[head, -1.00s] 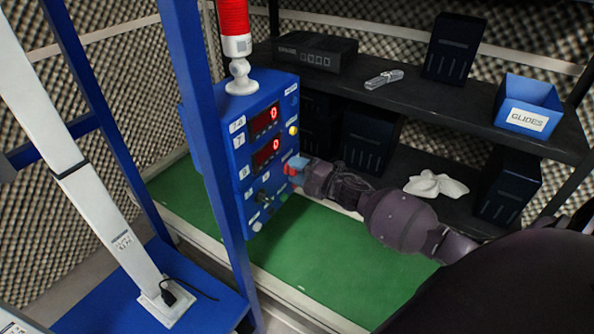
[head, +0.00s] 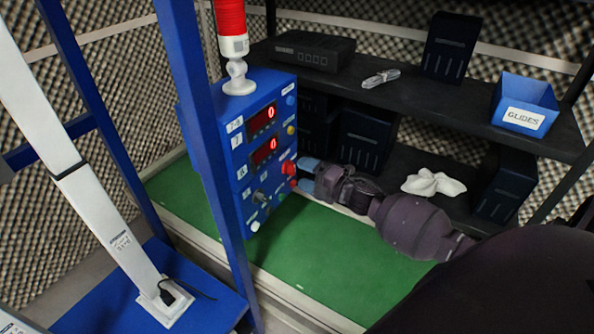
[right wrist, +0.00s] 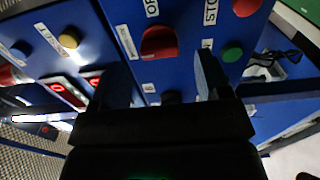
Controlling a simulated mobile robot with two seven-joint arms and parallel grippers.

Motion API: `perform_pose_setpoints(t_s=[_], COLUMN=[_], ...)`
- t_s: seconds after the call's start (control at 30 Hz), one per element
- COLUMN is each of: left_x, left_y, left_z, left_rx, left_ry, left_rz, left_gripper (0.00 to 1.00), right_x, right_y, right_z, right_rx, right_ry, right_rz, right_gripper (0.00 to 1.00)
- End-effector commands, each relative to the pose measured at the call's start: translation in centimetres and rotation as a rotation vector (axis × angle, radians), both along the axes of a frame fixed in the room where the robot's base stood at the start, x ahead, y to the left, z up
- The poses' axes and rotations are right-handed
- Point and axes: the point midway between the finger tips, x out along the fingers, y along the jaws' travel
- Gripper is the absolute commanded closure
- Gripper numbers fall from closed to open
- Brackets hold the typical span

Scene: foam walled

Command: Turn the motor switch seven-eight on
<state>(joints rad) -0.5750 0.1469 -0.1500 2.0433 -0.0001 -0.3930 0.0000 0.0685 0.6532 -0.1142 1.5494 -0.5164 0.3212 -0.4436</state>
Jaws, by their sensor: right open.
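The blue control box (head: 236,135) stands at the centre left in the head view, with two red displays reading 0. A red rotary switch (head: 288,168) is on its right-hand side, and a red knob with a long label beside it (right wrist: 158,42) shows in the right wrist view. I cannot read which label names motor seven-eight. My right gripper (head: 304,174) is open just right of the red switch and points at the panel. In the right wrist view its fingers (right wrist: 160,82) are spread, pointing towards the red knob, with nothing between them. My left gripper is not in view.
A green button (right wrist: 232,52), a yellow button (right wrist: 69,40) and another red control (right wrist: 246,5) surround the knob. A blue post (head: 205,150) stands in front of the box. A dark shelf (head: 420,95) carries a blue GLIDES bin (head: 526,103). Green mat (head: 330,245) lies below.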

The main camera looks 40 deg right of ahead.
Motion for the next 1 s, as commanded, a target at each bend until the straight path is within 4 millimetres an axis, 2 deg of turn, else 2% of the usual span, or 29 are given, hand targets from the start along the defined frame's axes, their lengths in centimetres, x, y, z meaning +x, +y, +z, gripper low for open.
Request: perform_pose_setpoints(t_s=[0.2,0.4,0.6,1.0], left_x=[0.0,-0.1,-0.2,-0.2], left_y=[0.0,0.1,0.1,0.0], left_z=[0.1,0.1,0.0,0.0], left_rx=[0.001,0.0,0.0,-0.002], left_ry=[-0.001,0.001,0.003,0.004], left_rz=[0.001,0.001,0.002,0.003], left_gripper=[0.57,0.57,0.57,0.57], right_x=[-3.7,-5.9,-6.7,-6.7], right_y=[-1.5,-2.4,-2.7,-2.8], right_z=[0.0,0.0,0.0,0.0], right_rx=[-0.002,0.0,0.0,0.0], right_ry=[0.001,0.001,0.0,0.0], right_rz=[-0.001,-0.001,0.001,0.0], right_gripper=[0.3,0.3,0.3,0.3])
